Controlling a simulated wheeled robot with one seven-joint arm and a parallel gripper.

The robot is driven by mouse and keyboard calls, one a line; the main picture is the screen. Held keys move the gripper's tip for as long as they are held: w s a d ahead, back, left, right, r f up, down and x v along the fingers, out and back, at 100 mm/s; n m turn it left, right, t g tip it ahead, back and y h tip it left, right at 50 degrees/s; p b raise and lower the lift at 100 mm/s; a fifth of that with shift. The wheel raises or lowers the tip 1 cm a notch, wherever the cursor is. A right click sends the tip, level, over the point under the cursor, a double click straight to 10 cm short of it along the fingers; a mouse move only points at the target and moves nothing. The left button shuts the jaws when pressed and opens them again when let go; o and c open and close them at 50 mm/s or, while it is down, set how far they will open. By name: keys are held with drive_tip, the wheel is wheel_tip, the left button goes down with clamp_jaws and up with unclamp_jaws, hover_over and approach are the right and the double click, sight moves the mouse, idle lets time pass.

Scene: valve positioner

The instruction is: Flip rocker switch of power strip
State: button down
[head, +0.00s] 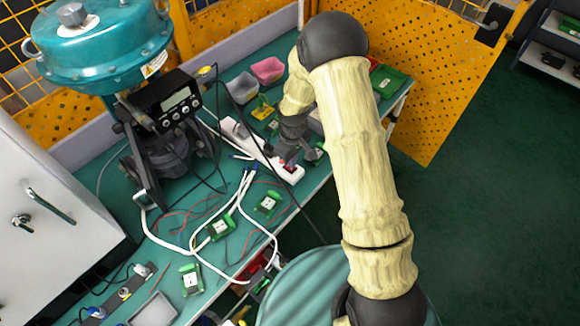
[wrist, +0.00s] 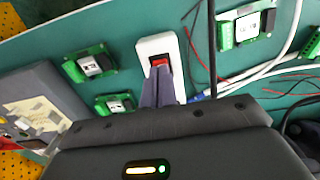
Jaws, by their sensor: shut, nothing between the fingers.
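The power strip (head: 262,151) is a long white bar lying on the green workbench, running from upper left to lower right in the head view. Its red rocker switch (head: 291,167) is at the lower right end. In the wrist view, the white end of the strip (wrist: 147,47) shows with the red rocker switch (wrist: 158,61) inside a dark frame. My gripper (wrist: 158,72) is shut and empty. Its fingertips are at the near edge of the switch and cover part of it. I cannot tell whether they touch it. The rest of the strip is hidden beneath the gripper.
Small green circuit boards (head: 269,204) lie around the strip on the workbench (head: 290,210). White cables (head: 243,190) and thin red wires lie to its left. A teal valve actuator (head: 90,45) with a black positioner (head: 172,108) stands at the left. Plastic bins (head: 268,70) sit behind.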

drive_tip(key=shift+f+b, duration=0.6)
drive_tip(key=shift+f, duration=0.3)
idle(0.6)
drive_tip(key=shift+r, duration=0.1)
drive_tip(key=shift+r+p, duration=2.6)
drive_tip(key=shift+r, duration=0.85)
drive_tip(key=shift+r, duration=0.1)
drive_tip(key=s+d+r+m+t, duration=0.1)
drive_tip(key=s+d+r+m, duration=0.3)
drive_tip(key=s+r, duration=0.4)
drive_tip(key=s+d+r+m+t, duration=0.1)
drive_tip(key=s+d+r+m, duration=0.4)
drive_tip(key=s+r, duration=0.4)
drive_tip(key=shift+s+d+r+t, duration=0.2)
drive_tip(key=shift+d+r+t, duration=0.1)
drive_tip(key=shift+d+r, duration=0.5)
